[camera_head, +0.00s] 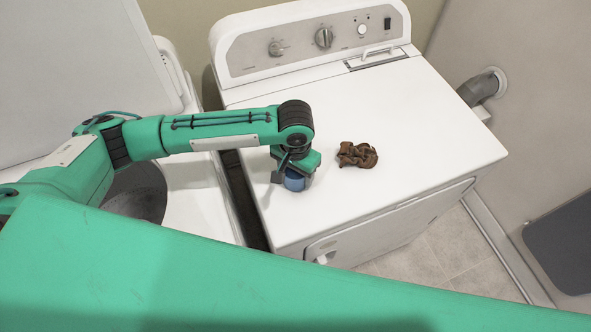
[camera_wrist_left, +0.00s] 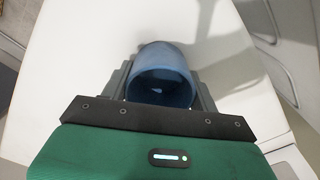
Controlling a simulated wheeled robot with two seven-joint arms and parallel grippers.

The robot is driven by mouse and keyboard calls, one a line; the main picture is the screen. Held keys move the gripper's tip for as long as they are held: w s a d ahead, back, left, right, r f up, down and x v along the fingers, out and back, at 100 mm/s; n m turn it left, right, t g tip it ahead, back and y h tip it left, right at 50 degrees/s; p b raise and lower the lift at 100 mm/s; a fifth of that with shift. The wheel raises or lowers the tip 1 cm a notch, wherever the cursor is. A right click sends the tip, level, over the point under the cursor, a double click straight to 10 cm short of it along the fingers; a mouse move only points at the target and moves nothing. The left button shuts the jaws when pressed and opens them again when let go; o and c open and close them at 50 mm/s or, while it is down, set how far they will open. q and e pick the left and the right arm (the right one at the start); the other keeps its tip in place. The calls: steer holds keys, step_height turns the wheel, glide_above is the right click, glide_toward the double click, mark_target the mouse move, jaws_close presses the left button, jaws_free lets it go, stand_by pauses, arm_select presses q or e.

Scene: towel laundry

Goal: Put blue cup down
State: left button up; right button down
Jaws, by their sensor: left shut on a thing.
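The blue cup (camera_head: 294,181) is at the left front part of the white dryer top (camera_head: 420,125), largely covered by my left gripper (camera_head: 293,172) in the head view. In the left wrist view the cup (camera_wrist_left: 163,72) sits between the two fingers of my left gripper (camera_wrist_left: 160,85), which is shut on it. The cup's opening faces the wrist camera. I cannot tell whether its base touches the dryer top. My right gripper is not in view.
A crumpled brown cloth (camera_head: 357,155) lies on the dryer top to the right of the cup. The control panel (camera_head: 318,40) rises at the back. A white washer with its lid raised (camera_head: 75,65) stands to the left, across a dark gap (camera_head: 243,195). The right part of the top is clear.

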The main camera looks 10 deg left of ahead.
mark_target(296, 177)
arm_select(q)
steer(key=shift+f, duration=0.1)
steer(key=o, duration=0.9)
steer(key=shift+o, duration=0.2)
step_height(296, 177, up, 12)
steer(key=b, duration=0.2)
